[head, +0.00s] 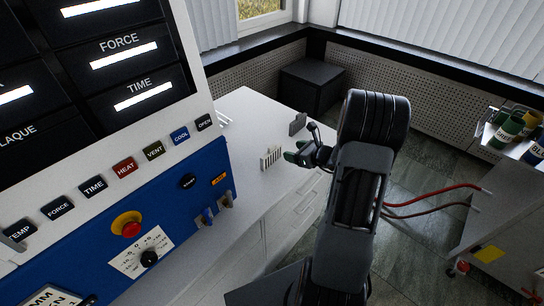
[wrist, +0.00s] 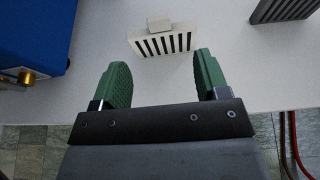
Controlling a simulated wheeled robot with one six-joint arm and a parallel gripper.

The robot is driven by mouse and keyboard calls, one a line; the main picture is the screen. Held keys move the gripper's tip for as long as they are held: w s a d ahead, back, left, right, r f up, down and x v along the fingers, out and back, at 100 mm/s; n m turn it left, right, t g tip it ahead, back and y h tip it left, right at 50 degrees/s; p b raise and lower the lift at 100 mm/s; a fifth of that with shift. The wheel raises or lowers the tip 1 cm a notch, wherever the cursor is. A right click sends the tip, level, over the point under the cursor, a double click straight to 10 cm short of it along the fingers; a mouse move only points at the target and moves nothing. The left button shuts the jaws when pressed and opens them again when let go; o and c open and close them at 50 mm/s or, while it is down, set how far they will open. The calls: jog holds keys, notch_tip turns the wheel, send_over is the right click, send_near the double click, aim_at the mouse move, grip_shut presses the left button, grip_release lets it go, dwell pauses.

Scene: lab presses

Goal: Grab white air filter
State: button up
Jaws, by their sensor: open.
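The white air filter (wrist: 161,41) lies on the white cabinet top, with dark slots along its front and a small raised block at its back. It also shows in the head view (head: 271,157), just left of my gripper. My gripper (wrist: 163,78) is open and empty, with green pads on both fingers. In the wrist view the filter is ahead of the fingertips, between them in width and not touching them. In the head view my gripper (head: 291,152) hangs close to the filter, partly hidden by my wrist.
The blue and white press (head: 150,220) stands left of the filter. A dark grey finned part (head: 298,124) lies behind it on the white cabinet top (head: 247,110). Red hoses (head: 430,194) run on the right. A shelf with cans (head: 508,130) stands at far right.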

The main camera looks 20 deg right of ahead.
aim_at(273, 147)
jog(key=p+x, duration=0.1)
jog(key=x, duration=0.9)
jog(key=shift+w+a+f+p, duration=0.1)
jog(key=shift+w+a+p, duration=0.05)
jog(key=shift+p, duration=0.25)
jog(key=shift+c, duration=0.5)
jog(key=c, duration=1.2)
jog(key=shift+o, duration=0.2)
